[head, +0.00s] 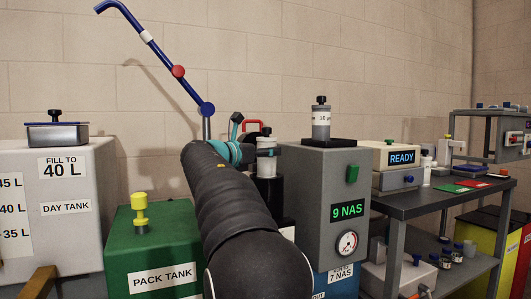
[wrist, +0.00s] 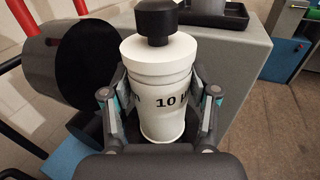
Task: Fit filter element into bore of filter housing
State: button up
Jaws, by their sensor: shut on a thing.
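The white filter element (wrist: 166,95), marked 10, has a black knob on top and stands upright between the fingers of my gripper (wrist: 160,108) in the wrist view. My gripper is shut on its sides. In the head view the element (head: 266,160) shows just right of my gripper (head: 243,153), above a black cylinder (head: 268,190) that looks like the filter housing. In the wrist view a dark rim shows low behind the fingers. The bore is hidden by the element and fingers, so I cannot tell whether the element's lower end is inside it.
A grey cabinet (head: 313,190) reading 9 NAS stands close on the right, with a grey canister (head: 321,120) on its black tray. The green pack tank (head: 150,255) is on the left. A large dark cylinder (wrist: 60,72) and red tubing (wrist: 22,35) lie left in the wrist view.

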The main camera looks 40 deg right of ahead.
aim_at(259, 173)
jog(key=shift+r+p, duration=0.4)
jog(key=shift+r, duration=0.4)
jog(key=shift+f+b, duration=2.4)
jog(key=shift+f, duration=1.5)
dwell(0.6)
jog(key=o, duration=1.5)
jog(key=shift+c, duration=0.2)
jog(key=shift+f, duration=0.1)
jog(key=a, duration=0.7)
jog(key=shift+s, duration=0.35)
jog(key=shift+s+a, duration=0.2)
